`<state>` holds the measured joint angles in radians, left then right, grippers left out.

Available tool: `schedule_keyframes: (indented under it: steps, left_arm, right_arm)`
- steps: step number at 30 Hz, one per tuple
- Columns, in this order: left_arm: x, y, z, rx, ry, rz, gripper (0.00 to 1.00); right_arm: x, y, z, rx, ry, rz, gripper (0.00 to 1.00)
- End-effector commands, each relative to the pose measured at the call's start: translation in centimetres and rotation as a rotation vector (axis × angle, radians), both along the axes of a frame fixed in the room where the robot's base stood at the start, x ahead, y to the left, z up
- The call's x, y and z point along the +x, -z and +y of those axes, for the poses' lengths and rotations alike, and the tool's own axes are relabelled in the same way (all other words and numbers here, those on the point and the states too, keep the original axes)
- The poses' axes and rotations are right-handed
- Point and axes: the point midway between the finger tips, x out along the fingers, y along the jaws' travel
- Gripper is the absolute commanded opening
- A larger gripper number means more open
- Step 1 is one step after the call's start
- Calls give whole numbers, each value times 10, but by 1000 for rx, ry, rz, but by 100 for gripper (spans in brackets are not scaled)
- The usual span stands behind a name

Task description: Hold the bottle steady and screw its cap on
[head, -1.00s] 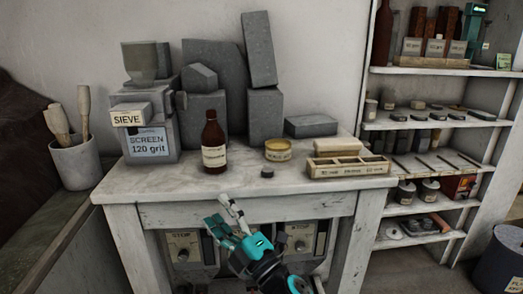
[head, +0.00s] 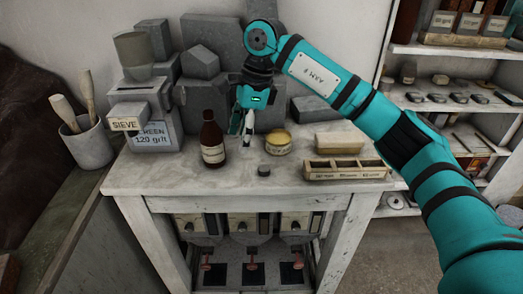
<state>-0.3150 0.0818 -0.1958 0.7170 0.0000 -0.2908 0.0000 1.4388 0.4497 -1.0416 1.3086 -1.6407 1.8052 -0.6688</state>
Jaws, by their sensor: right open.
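A brown bottle (head: 212,141) with a pale label stands upright on the worn white table (head: 180,173), left of the middle. A small dark cap (head: 264,170) lies on the tabletop, to the right of the bottle and nearer the front edge. My right gripper (head: 247,142) points down behind the cap, between the bottle and a yellow-lidded tin (head: 278,142). It is open and holds nothing that I can see. Whether its fingertips touch the table is hard to tell. My left gripper is not in view.
A divided wooden tray (head: 345,174) with a pale block stands at the table's right. A sieve machine (head: 152,128) and grey blocks (head: 200,105) fill the back. A cup of tools (head: 86,145) stands at the left. The front strip of tabletop is mostly clear.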

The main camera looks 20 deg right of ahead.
Motion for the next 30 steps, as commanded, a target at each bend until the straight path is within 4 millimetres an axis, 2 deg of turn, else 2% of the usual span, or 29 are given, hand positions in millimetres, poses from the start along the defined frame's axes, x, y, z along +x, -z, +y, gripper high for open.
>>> schedule_keyframes:
  steps: [1, 3, 6, 10, 17, 22, 30]
  left_arm:
    - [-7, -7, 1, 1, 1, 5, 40]
    - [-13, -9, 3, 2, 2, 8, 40]
    - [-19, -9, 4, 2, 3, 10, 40]
    - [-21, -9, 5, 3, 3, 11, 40]
    - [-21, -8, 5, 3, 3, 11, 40]
    - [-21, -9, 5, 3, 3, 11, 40]
    - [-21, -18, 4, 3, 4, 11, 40]
  right_arm:
    - [3, -22, -20, -74, 14, -7, 57]
    - [4, -37, -42, -154, 30, -5, 57]
    - [4, -50, -62, -225, 47, 2, 57]
    - [3, -55, -70, -257, 55, 7, 57]
    - [3, -54, -70, -255, 54, 7, 57]
    - [3, -43, -69, -254, 53, 10, 57]
    - [2, 10, -68, -254, 51, 12, 57]
